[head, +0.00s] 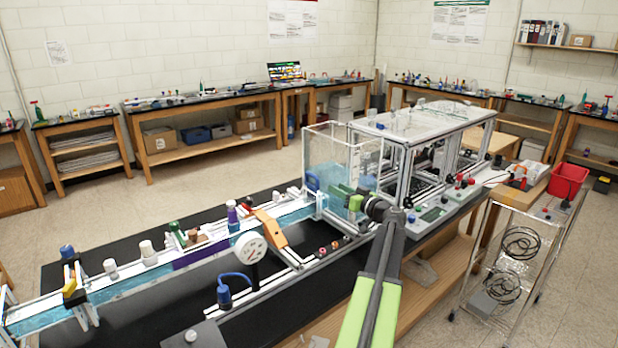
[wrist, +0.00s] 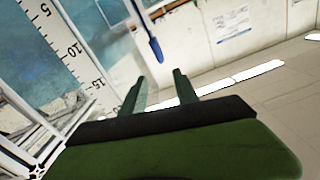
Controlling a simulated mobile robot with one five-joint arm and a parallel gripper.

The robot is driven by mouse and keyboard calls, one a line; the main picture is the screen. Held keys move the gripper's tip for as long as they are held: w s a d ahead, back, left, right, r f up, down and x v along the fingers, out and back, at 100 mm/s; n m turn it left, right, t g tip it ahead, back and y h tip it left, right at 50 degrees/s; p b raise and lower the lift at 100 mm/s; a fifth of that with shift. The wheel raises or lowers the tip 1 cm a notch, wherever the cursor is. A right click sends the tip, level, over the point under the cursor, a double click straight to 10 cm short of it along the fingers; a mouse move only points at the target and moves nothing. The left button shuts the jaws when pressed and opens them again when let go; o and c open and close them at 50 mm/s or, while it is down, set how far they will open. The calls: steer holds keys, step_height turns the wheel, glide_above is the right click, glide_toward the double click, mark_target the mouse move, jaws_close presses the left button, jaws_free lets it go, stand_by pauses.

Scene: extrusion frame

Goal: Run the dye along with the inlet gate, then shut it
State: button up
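My gripper (head: 338,194) is in front of the clear water tank (head: 330,147), at the right end of the flume. In the wrist view its two green fingers (wrist: 160,85) are apart, with nothing between them. A blue handle on a pale rod (wrist: 155,48) hangs just beyond the fingertips, not touching them. A blue handle (head: 312,181) also shows by the tank's left side in the head view; it may be the inlet gate's handle. The flume channel (head: 110,288) holds blue water. A purple patch (head: 200,253) shows along its side; I cannot tell whether it is dye.
A purple-topped bottle (head: 232,218), white pots and an orange clamp (head: 270,228) stand along the flume. A round gauge (head: 250,247) is in front. A ruled scale (wrist: 65,45) is left in the wrist view. A wire cart (head: 510,260) stands right.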

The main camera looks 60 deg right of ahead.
mark_target(313, 175)
steer(key=x, duration=1.4)
steer(key=shift+w, duration=0.45)
steer(key=shift+c, duration=0.2)
jaws_close()
steer(key=shift+f, duration=0.15)
